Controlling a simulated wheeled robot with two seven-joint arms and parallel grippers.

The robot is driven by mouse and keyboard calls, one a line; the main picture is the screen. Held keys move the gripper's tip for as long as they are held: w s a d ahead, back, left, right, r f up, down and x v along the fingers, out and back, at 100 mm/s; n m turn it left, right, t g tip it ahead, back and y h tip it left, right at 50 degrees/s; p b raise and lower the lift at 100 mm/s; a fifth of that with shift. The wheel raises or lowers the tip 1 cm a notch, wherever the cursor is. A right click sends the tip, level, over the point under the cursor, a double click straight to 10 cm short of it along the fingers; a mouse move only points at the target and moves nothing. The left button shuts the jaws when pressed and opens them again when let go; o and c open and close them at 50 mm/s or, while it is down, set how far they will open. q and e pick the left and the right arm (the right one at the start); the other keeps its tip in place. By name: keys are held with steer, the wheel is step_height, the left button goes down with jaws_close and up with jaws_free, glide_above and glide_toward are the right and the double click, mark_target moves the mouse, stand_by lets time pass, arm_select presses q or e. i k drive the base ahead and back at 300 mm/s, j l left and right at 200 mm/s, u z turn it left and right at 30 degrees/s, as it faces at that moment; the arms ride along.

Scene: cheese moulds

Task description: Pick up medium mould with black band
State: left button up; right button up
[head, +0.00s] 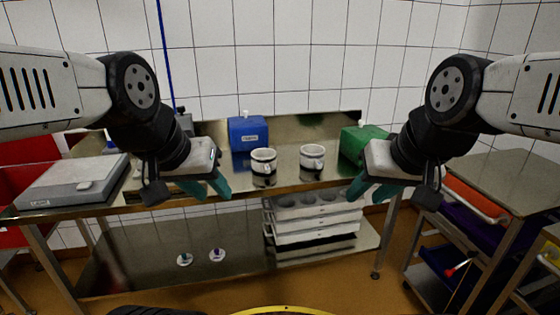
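Two white, cup-like moulds stand upright side by side on the steel table. The left mould (263,162) shows a dark band around its body. The right mould (312,157) also shows a dark line low on its side, but its colour is too small to tell. My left gripper (216,196) is in front and left of the left mould, its teal fingers apart and empty. My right gripper (362,199) is in front and right of the right mould, its teal fingers also apart and empty. Neither gripper touches a mould.
A blue box (248,134) stands behind the left mould. A green box (362,143) is behind my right gripper. A grey flat device (75,182) lies at the table's left end. Stacked white trays (313,222) sit on the lower shelf. A cart (500,190) stands at right.

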mark_target(264, 160)
steer(key=i+l, duration=0.15)
steer(key=i, duration=1.4)
